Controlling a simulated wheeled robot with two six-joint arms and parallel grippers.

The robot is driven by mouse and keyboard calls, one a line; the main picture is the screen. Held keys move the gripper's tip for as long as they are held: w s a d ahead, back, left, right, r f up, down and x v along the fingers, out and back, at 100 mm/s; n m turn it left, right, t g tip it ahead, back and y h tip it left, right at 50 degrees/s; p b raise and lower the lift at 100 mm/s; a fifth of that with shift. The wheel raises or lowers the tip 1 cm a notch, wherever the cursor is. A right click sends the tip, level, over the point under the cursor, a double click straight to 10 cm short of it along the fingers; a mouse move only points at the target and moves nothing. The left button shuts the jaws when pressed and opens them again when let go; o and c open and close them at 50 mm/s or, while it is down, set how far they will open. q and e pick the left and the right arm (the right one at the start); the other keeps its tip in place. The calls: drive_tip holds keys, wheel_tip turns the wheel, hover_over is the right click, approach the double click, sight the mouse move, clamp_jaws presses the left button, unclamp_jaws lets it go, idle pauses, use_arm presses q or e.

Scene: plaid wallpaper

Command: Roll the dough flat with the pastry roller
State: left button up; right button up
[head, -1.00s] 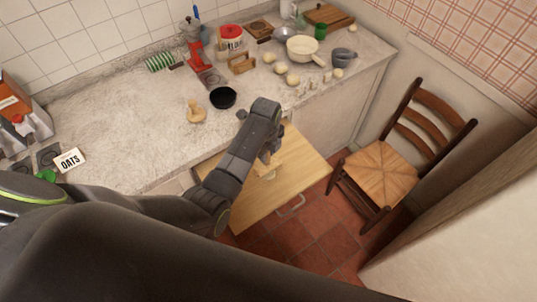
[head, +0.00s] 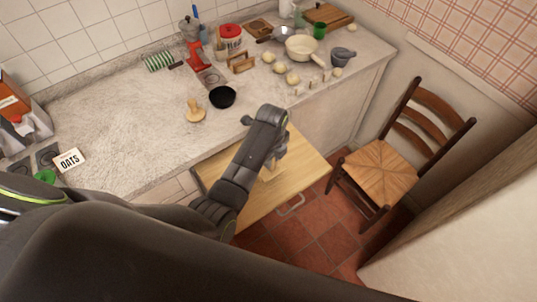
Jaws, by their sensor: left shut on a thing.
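My left gripper (head: 277,156) is over the pale wooden pull-out board (head: 305,165) in front of the counter. It is shut on what looks like the pastry roller, a pale wooden piece (head: 266,173) mostly hidden behind my forearm and fingers. I cannot make out the dough on the board; my arm covers the board's middle. Whether the roller touches anything below it cannot be told. My right gripper is not in view.
A wooden knobbed tool (head: 195,112) and a black bowl (head: 222,97) stand on the counter (head: 120,125). Several pale round lumps (head: 292,79) lie near a cream pan (head: 301,47). A chair (head: 381,174) stands right of the board. The counter's left middle is clear.

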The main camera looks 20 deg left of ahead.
use_arm(q)
drive_tip(key=shift+w+a+f, duration=0.15)
drive_tip(key=shift+w+a, duration=0.4)
drive_tip(key=shift+a, duration=0.35)
drive_tip(key=shift+s+d+f, duration=0.2)
drive_tip(key=shift+s+d, duration=0.05)
drive_tip(key=shift+d, duration=0.35)
drive_tip(key=shift+s+d, duration=0.45)
drive_tip(key=shift+w+a+f, duration=0.15)
drive_tip(key=shift+w+a, duration=0.2)
drive_tip(key=shift+a, duration=0.1)
drive_tip(key=shift+s+d, duration=0.4)
drive_tip(key=shift+d, duration=0.15)
idle(1.0)
